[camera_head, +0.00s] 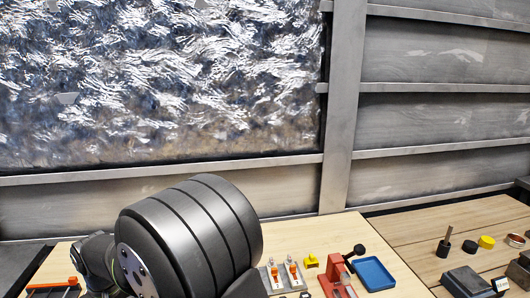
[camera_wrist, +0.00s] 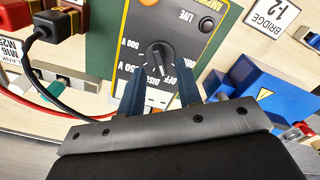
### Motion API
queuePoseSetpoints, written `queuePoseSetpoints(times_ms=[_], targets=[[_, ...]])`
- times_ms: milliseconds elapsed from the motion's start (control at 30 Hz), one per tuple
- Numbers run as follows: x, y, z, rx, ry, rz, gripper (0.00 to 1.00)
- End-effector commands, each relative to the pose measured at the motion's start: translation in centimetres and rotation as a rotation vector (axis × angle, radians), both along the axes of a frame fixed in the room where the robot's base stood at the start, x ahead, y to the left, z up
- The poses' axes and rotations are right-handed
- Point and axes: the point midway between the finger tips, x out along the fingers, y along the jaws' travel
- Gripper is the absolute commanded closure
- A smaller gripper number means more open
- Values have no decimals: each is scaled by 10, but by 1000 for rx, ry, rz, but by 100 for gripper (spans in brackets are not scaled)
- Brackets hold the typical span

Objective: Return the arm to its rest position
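In the wrist view, my gripper (camera_wrist: 161,78) shows two dark blue fingers standing apart, with nothing held between them. Just beyond the fingertips is a black rotary knob (camera_wrist: 159,56) on a dark-faced instrument (camera_wrist: 185,22) with an orange edge. Its face carries the words LIVE and OFF and voltage marks. I cannot tell whether the fingertips touch the instrument. In the head view, my dark, rounded arm link fills the lower middle, and my gripper is hidden.
The wrist view shows a blue block (camera_wrist: 255,98) at right, and a black plug (camera_wrist: 60,25) with its cable at left. In the head view, a blue tray (camera_head: 374,273), a red fixture (camera_head: 338,278) and a yellow part (camera_head: 311,261) stand on the bench right of my arm.

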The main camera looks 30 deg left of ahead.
Motion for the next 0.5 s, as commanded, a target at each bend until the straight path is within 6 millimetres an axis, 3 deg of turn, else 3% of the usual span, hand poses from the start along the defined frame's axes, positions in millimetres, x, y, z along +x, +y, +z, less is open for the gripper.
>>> queuePoseSetpoints(times_ms=[100,500], targets=[[0,-1,-26,-4,1,0,68],[0,0,-24,1,0,324,68]])
